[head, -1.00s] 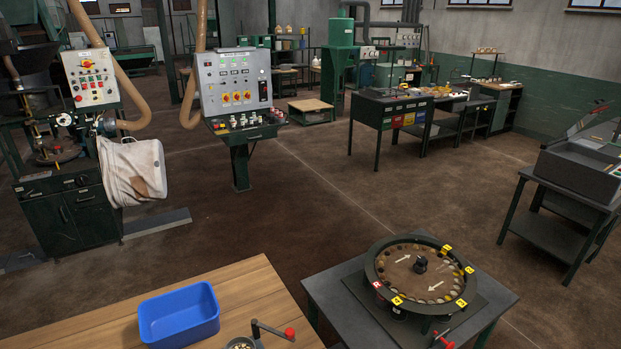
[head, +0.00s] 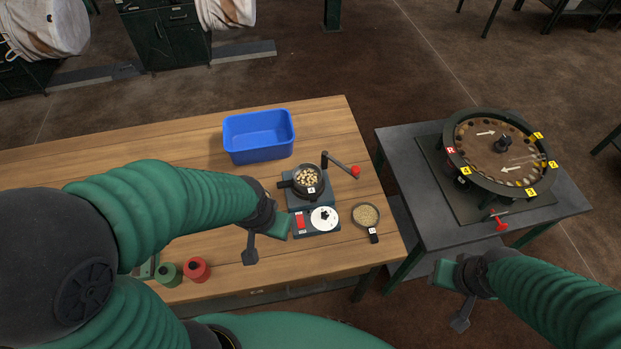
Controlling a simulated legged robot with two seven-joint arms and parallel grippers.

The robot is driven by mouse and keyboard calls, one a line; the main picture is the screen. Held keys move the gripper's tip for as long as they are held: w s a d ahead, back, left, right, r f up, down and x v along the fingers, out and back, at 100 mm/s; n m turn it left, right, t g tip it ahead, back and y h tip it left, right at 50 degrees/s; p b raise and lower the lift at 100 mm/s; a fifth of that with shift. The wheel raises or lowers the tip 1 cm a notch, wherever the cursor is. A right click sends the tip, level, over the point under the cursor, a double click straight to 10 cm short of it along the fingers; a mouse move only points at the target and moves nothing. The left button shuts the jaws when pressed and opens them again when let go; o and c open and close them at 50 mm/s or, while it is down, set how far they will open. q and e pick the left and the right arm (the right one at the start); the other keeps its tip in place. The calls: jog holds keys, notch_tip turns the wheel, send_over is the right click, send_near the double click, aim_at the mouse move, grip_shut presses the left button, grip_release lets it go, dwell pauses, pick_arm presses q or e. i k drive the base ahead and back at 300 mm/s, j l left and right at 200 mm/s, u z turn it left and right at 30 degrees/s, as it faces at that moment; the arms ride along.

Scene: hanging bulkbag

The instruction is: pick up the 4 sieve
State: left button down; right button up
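A dark round sieve (head: 307,178) holds pale nut-like pieces and has a small tag that seems to read 4. My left gripper (head: 265,240) is open and empty, left of and nearer than the device's dial. My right gripper (head: 453,296) is open and empty, in front of the grey table, well right of both sieves.
A blue bin (head: 259,137) stands behind the sieves. A red-knobbed crank (head: 341,165) sticks out right of the device. Green (head: 168,274) and red (head: 196,270) weights stand at the front. A round dial table (head: 500,150) with tags and a red handle is on the grey table (head: 400,165).

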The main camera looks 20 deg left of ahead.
aim_at(308, 177)
jog(key=j+u, duration=0.15)
jog(key=u, duration=0.25)
jog(key=i+j+u, duration=0.1)
jog(key=u, duration=0.3)
jog(key=i+j+u, duration=0.1)
jog(key=u, duration=0.3)
jog(key=i+j+u, duration=0.1)
jog(key=u, duration=0.3)
